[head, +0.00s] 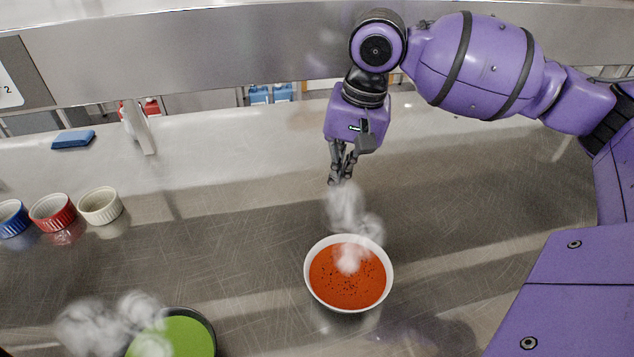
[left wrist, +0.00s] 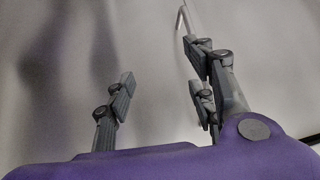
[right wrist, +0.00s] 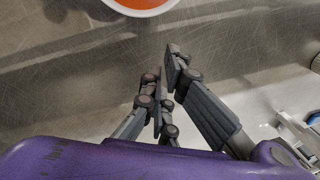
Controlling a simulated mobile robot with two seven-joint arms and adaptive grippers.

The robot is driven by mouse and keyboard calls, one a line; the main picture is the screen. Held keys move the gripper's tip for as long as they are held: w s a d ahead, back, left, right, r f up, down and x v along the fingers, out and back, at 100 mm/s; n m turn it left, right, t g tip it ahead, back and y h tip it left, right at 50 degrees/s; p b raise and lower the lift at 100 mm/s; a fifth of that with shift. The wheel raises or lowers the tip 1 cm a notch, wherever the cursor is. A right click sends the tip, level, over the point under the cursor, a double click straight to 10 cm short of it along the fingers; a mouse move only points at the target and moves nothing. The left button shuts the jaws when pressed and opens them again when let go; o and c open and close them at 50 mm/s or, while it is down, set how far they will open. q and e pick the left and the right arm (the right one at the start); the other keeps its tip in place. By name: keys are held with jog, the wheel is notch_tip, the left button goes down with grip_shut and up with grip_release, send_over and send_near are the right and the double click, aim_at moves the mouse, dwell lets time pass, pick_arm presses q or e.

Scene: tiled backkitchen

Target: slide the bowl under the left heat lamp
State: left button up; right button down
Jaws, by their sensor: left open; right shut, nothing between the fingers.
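A white bowl (head: 346,310) of orange-red soup stands upright on the steel counter in the head view, steaming. Its edge shows at the top of the right wrist view (right wrist: 142,13). A second, dark-rimmed bowl (head: 213,336) holds green soup at the bottom edge, partly cut off. My right gripper (head: 335,181) is beyond the white bowl, apart from it, pointing down. Its fingers are shut and empty, also in the right wrist view (right wrist: 163,72). My left gripper (left wrist: 162,75) is open and empty, seen only in the left wrist view. No heat lamp is in view.
Blue (head: 12,218), red (head: 52,212) and cream (head: 100,206) ramekins stand at the left. A blue sponge (head: 73,139) lies behind them. A steel ledge (head: 200,70) runs across the back, with a post (head: 139,130). The counter between ramekins and white bowl is clear.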

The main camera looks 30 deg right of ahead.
jog(key=shift+m+g+h, duration=0.6)
jog(key=s+d+f, duration=0.1)
jog(key=f, duration=0.2)
jog(key=s+d+f, duration=0.1)
jog(key=f, duration=0.1)
jog(key=s+f+b, duration=0.1)
jog(key=f, duration=0.2)
jog(key=shift+s+d+f, duration=0.2)
jog(key=shift+d+f, duration=0.1)
jog(key=shift+d, duration=0.1)
jog(key=shift+f, duration=0.4)
jog(key=shift+w+f, duration=0.1)
jog(key=shift+f, duration=0.35)
pick_arm(q)
jog(key=shift+w+d+f, duration=0.1)
jog(key=shift+d+f, duration=0.05)
jog(key=shift+f, duration=0.2)
jog(key=shift+s, duration=0.2)
